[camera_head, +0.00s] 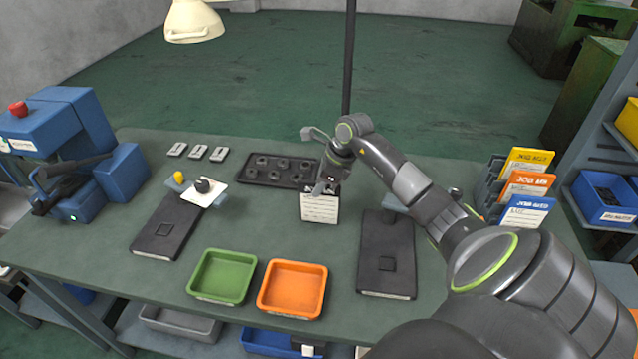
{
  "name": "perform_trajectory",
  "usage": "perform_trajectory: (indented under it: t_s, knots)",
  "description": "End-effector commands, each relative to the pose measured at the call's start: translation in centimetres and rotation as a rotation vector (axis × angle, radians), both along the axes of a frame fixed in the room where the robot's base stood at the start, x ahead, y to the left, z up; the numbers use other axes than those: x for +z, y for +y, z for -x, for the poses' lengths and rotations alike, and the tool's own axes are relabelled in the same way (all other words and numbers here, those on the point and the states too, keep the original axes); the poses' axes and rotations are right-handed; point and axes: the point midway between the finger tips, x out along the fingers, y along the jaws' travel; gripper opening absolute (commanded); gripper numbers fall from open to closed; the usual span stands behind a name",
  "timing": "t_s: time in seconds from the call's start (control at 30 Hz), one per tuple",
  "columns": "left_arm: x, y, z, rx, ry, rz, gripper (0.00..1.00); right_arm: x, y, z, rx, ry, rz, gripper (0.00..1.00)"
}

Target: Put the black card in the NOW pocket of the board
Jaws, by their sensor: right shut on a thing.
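The black card (319,208), with a black top band and a white lower part with lines, is upright at the middle of the bench. My right gripper (326,186) is at its top edge and is shut on it. I cannot tell whether the card's bottom edge touches the bench. My left gripper is not in view.
A green tray (222,300) and an orange tray (292,315) sit at the front edge. A dark plate (386,285) lies to the right, another (158,243) to the left. A black tray of parts (245,179) is behind. A blue machine (62,128) stands at the left end.

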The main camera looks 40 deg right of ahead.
Motion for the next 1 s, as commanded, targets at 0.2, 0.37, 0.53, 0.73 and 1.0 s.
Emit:
perform_trajectory:
  t_s: [0.2, 0.37, 0.53, 0.73, 1.0]
  knots:
    - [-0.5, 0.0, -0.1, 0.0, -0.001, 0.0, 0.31, -0.3, 0.0, 0.0, 0.0, -0.001, -0.001, 0.0]
    - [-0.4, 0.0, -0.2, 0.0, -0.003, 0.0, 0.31, -0.2, 0.0, 0.0, 0.0, 0.0, 0.0, 0.24]
    - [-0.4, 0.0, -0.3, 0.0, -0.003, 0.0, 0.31, -0.2, 0.0, 0.0, 0.0, 0.0, 0.0, 0.31]
    - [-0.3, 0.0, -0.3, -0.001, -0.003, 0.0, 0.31, -0.1, 0.0, 0.0, 0.0, 0.0, 0.0, 0.31]
    - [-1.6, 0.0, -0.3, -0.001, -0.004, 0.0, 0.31, 2.3, -0.8, 0.8, 0.001, -0.004, 0.007, 0.31]
